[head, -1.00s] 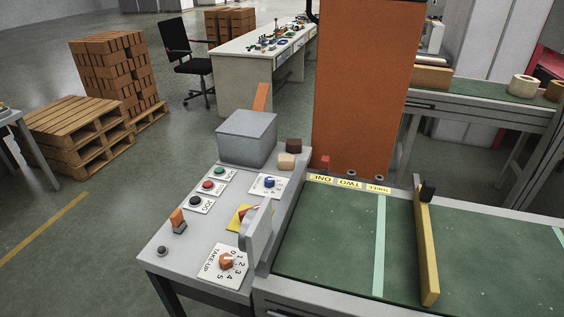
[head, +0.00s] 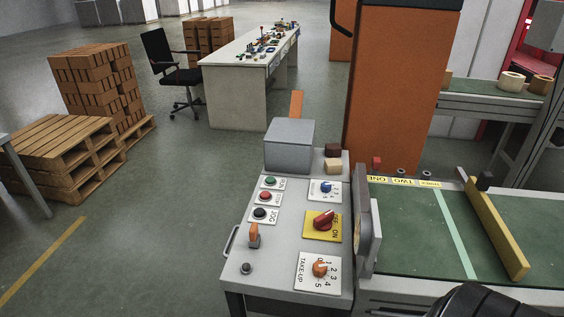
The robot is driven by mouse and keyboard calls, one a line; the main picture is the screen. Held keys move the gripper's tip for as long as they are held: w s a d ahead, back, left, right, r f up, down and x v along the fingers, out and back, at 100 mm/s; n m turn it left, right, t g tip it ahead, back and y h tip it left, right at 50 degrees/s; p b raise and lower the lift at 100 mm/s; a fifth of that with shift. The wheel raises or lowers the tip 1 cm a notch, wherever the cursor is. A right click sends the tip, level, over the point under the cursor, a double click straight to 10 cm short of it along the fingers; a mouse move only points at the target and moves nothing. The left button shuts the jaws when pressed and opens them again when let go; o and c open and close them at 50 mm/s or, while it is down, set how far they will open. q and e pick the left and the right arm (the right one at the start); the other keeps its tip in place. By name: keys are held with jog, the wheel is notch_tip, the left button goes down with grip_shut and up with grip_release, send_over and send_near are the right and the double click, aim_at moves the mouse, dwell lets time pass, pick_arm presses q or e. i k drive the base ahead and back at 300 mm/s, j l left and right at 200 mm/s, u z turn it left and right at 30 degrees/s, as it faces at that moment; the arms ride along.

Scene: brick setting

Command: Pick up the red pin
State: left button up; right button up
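The red pin (head: 376,162) is small and stands upright at the back edge of the green conveyor, by the label ONE. Two round sockets, by the labels TWO (head: 401,173) and THREE (head: 427,173), show no pin. A dark rounded part (head: 480,302), apparently of my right arm, enters at the bottom right, well short of the pin. Its fingertips cannot be made out. My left gripper is not in view.
A grey control panel (head: 285,235) with knobs, buttons and a grey box (head: 290,145) stands left of the conveyor (head: 415,240). A yellow bar (head: 498,228) crosses the belt. An orange column (head: 400,90) rises behind the pin.

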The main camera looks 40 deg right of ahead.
aim_at(376, 162)
jog(key=i+j+u, duration=0.35)
jog(key=i+j, duration=0.2)
jog(key=i+j+u, duration=0.35)
jog(key=i, duration=0.25)
jog(key=i+z, duration=0.75)
jog(key=i+j+z, duration=0.15)
jog(key=z, duration=0.2)
jog(key=i+l+z, duration=0.1)
jog(key=z, duration=0.4)
jog(key=i+z, duration=0.35)
jog(key=z, duration=0.15)
jog(key=i+j+z, duration=0.15)
jog(key=z, duration=0.35)
jog(key=i+j+z, duration=0.15)
jog(key=z, duration=0.35)
jog(key=i+j+z, duration=0.25)
jog(key=z, duration=0.25)
